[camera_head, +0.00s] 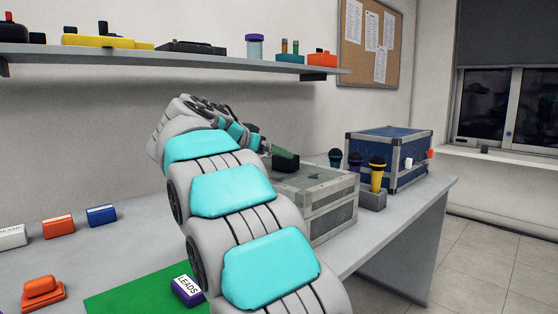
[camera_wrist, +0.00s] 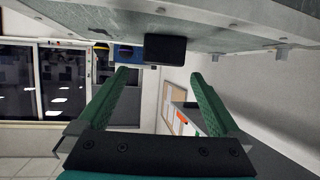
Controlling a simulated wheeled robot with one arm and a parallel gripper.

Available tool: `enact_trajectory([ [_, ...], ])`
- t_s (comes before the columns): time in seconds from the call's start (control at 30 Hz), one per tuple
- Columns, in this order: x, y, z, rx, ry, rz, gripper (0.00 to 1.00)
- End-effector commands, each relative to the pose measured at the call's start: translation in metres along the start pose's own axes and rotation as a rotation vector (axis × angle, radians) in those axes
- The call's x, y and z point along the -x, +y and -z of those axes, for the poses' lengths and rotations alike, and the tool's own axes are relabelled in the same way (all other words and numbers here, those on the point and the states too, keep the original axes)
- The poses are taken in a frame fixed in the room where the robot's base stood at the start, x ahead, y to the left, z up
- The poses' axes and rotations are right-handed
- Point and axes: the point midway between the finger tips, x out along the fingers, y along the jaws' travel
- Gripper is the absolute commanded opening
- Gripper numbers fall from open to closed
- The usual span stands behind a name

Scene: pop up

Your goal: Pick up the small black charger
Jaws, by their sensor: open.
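The small black charger (camera_head: 286,160) is a dark block on top of the grey metal case (camera_head: 335,212). It also shows in the wrist view (camera_wrist: 165,48), dark and rectangular against the case top, which appears upside down there. My gripper (camera_head: 270,149) is just left of the charger in the head view, partly hidden by my arm. In the wrist view my gripper's green fingers (camera_wrist: 158,74) are spread apart and empty. The charger lies beyond the fingertips, in line with the gap between them, with no visible contact.
A blue case (camera_head: 385,158) and a holder (camera_head: 372,201) with several microphones stand right of the grey case. A shelf (camera_head: 200,50) with small items runs along the wall behind. A green mat (camera_head: 130,291) and small coloured boxes are at the left.

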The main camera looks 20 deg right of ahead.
Motion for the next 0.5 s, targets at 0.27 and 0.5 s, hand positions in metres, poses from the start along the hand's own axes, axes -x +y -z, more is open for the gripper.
enact_trajectory([
  [0.27,-0.021,0.000,0.000,0.001,-0.002,-0.003,1.00],
  [0.5,-0.049,-0.002,0.001,0.004,-0.003,0.000,1.00],
])
